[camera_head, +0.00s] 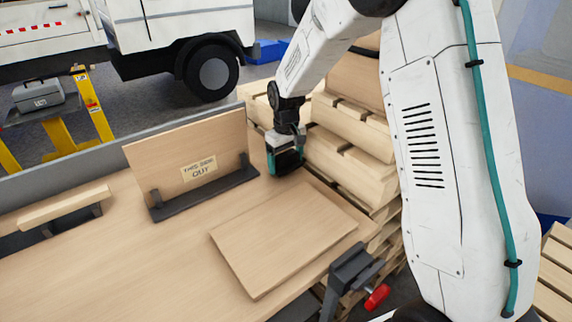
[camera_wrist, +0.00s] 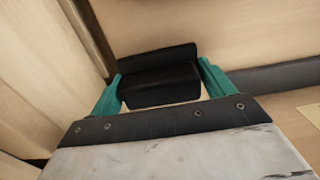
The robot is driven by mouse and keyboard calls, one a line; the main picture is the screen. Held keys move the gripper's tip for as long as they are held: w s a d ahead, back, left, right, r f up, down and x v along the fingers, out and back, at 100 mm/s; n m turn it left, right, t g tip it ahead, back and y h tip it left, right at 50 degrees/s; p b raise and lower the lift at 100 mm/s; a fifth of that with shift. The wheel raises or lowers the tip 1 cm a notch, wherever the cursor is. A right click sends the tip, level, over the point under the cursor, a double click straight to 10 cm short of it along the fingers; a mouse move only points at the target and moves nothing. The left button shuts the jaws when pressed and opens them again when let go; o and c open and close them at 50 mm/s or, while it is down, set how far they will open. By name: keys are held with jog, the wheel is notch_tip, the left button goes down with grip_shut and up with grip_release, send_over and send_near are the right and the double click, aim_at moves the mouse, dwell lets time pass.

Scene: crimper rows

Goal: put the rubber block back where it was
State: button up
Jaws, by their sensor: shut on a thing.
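My gripper (camera_head: 286,160) points down near the far right corner of the wooden bench (camera_head: 110,260). It is shut on the black rubber block (camera_head: 289,161), which sits between the teal fingers. In the wrist view the block (camera_wrist: 162,86) shows as a dark piece held between both fingertips (camera_wrist: 160,88). I cannot tell whether the block touches the bench. The gripper is just right of a standing wooden panel (camera_head: 215,140) labelled "THIS SIDE OUT", and behind a flat board (camera_head: 285,235).
The panel stands in a dark base (camera_head: 205,195). A clamp with a red handle (camera_head: 377,297) is at the bench's near edge. Stacked pallets (camera_head: 350,150) rise right behind my gripper. A small wooden piece (camera_head: 65,206) lies at left. The bench's near left is clear.

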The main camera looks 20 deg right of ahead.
jog(key=shift+f, duration=0.9)
